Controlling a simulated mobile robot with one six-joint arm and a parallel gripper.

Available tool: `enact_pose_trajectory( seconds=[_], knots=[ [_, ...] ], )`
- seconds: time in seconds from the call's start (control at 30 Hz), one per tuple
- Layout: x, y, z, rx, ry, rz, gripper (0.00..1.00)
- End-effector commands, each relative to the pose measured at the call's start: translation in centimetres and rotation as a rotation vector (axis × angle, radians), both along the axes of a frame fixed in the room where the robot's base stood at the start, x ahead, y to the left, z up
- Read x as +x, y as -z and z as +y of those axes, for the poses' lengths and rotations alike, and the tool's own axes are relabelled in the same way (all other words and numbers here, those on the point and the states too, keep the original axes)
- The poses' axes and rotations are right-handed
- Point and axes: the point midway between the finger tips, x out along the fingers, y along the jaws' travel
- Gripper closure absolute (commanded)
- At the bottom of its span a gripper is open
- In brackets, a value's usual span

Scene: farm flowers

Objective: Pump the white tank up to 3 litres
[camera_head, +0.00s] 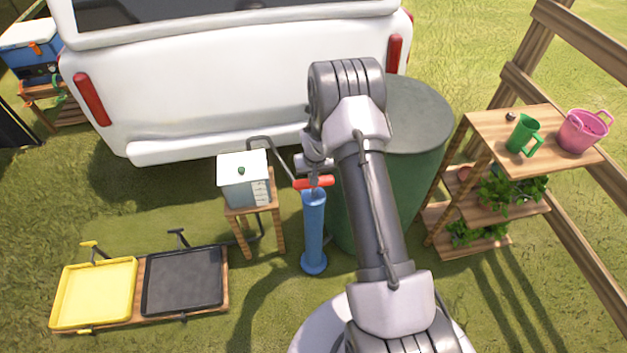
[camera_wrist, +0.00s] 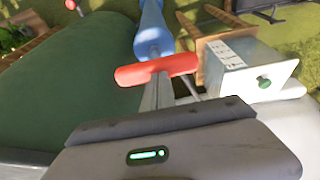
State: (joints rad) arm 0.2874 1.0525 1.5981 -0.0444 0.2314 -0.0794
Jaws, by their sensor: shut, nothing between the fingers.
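The white tank (camera_head: 243,180) stands on a small wooden stool, with a white lid, a green knob and a marked scale on its side. It also shows in the wrist view (camera_wrist: 236,72); I cannot read its level. The blue pump (camera_head: 313,235) stands upright on the grass to its right. Its red handle (camera_head: 301,183) is close above the barrel top. My gripper (camera_head: 317,184) is shut and empty at the handle. In the wrist view the grey fingers (camera_wrist: 158,93) point at the middle of the red handle (camera_wrist: 128,75); whether they touch is unclear.
A green barrel (camera_head: 410,120) stands right behind my arm. A white vehicle (camera_head: 220,80) is behind the tank. A wooden shelf (camera_head: 485,125) with a green jug and pink bucket stands right. Yellow (camera_head: 95,292) and black (camera_head: 183,280) trays lie left. Grass in front is clear.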

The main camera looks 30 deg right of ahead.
Motion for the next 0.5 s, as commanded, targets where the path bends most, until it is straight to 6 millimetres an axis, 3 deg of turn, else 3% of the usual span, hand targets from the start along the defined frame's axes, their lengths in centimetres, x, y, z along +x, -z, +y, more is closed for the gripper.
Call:
enact_pose_trajectory(
  seconds=[0.03, 0.2, 0.5],
  knots=[
    [-0.2, -1.8, 0.1, -0.001, 0.0, -0.002, 1.0],
    [-1.4, -5.8, 0.4, -0.001, 0.0, -0.004, 1.0],
    [-2.5, -9.6, 0.7, -0.002, -0.001, -0.005, 1.0]
  ],
)
